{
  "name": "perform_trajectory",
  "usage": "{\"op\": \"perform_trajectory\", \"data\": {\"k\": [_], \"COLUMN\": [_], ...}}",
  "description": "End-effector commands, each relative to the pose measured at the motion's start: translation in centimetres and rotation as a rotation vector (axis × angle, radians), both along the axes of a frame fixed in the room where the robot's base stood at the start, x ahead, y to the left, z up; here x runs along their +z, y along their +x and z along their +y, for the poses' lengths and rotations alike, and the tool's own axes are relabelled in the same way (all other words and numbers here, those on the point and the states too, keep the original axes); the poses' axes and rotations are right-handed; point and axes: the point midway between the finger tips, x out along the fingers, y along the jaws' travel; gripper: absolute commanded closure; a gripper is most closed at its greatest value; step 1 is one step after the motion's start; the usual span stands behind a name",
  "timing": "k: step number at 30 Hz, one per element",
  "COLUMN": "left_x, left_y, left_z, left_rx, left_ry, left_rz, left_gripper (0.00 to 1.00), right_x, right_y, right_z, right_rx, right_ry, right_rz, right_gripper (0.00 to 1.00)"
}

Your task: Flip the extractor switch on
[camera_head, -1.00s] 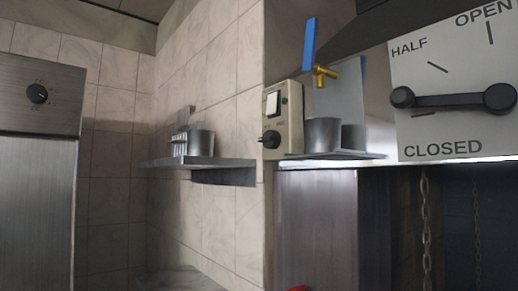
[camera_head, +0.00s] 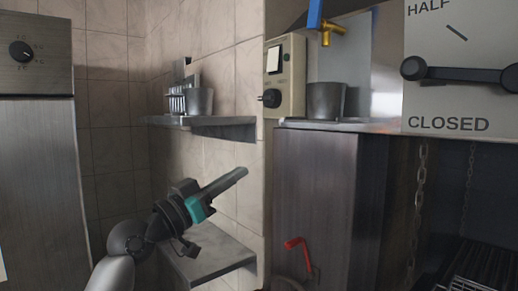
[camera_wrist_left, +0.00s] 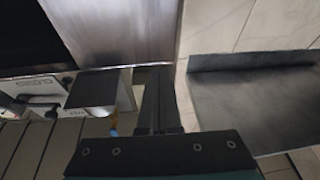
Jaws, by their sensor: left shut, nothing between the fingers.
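The beige control box (camera_head: 284,76) is fixed to the tiled wall's right edge in the head view. It carries a white rocker switch (camera_head: 273,59), with a small green spot to its right, and a black knob (camera_head: 271,98) below. I cannot tell from the picture whether the rocker is on or off. My left gripper (camera_head: 244,172) is shut and empty, below and left of the box, apart from it, its fingers pointing up and right. The shut fingers also show in the left wrist view (camera_wrist_left: 160,72), where I cannot make out the switch. My right gripper is not in view.
A wall shelf (camera_head: 225,128) with a metal pot (camera_head: 201,102) is above the left gripper; a lower shelf (camera_head: 215,262) is beneath it. Another pot (camera_head: 326,101) and a blue-handled brass tap (camera_head: 327,35) are right of the box. A red lever (camera_head: 298,243) sticks out below.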

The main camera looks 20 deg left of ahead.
Motion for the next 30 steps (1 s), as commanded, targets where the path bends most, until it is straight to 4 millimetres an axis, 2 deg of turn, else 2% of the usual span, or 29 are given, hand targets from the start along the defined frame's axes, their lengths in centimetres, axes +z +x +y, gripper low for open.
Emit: {"op": "perform_trajectory", "data": {"k": [1,3,6,9,13,23,30], "left_x": [3.8,7.6,11.4,13.6,14.6,14.7,16.4], "left_y": [-1.0,-2.4,-4.2,-5.4,-6.0,-5.9,-4.4], "left_z": [0.6,1.1,1.8,2.2,2.4,2.3,1.4], "left_rx": [-0.009,-0.025,-0.042,-0.055,-0.06,-0.061,-0.062], "left_ry": [-0.016,-0.041,-0.069,-0.086,-0.095,-0.095,-0.098], "left_rz": [-0.078,-0.162,-0.25,-0.302,-0.327,-0.326,-0.327], "left_gripper": [1.0,1.0,1.0,1.0,1.0,1.0,1.0], "right_x": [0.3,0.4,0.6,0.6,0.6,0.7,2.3], "right_y": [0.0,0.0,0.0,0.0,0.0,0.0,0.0], "right_z": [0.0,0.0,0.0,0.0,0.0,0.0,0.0], "right_rx": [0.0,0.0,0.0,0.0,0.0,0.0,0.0], "right_ry": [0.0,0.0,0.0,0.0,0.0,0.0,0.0], "right_rz": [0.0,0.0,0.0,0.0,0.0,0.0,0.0], "right_gripper": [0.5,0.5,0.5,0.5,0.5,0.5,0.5]}}
